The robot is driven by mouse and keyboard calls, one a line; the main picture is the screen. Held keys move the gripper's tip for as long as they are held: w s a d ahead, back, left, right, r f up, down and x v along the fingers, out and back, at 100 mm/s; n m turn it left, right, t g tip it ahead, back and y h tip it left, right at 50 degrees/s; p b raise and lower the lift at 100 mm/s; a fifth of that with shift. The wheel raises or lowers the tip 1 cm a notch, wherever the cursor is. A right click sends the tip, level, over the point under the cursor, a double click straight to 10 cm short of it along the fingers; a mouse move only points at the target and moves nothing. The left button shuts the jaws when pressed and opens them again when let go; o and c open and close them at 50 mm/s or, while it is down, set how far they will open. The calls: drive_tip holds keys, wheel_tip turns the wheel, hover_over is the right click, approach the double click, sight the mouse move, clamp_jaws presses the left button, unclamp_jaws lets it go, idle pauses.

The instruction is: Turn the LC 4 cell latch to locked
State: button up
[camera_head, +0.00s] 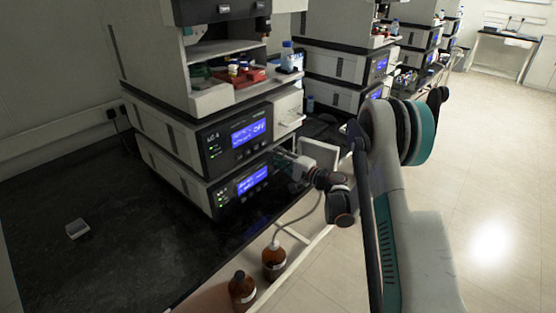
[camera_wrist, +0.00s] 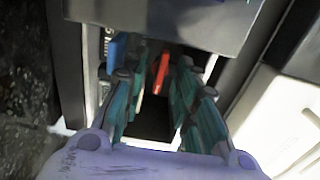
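The LC-4 stack (camera_head: 213,140) stands on the dark bench, with two lit blue displays on its units. My gripper (camera_head: 284,161) reaches to the right front side of the stack and hides part of it. In the wrist view my gripper (camera_wrist: 153,88) has its teal fingers spread apart, around a dark recess below a grey panel. A slim orange-red piece (camera_wrist: 161,72), perhaps the cell latch, stands upright in the recess between the fingers, nearer the right one. No contact with it is visible. Its latch position cannot be read.
A blue piece (camera_wrist: 118,50) sits at the recess's left side. More instrument stacks (camera_head: 345,65) stand behind; the right floor is clear.

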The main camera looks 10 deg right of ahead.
clamp_jaws()
drive_tip(key=shift+n, duration=0.3)
drive_tip(key=n, duration=1.7)
idle(0.4)
drive_tip(key=shift+n, duration=0.3)
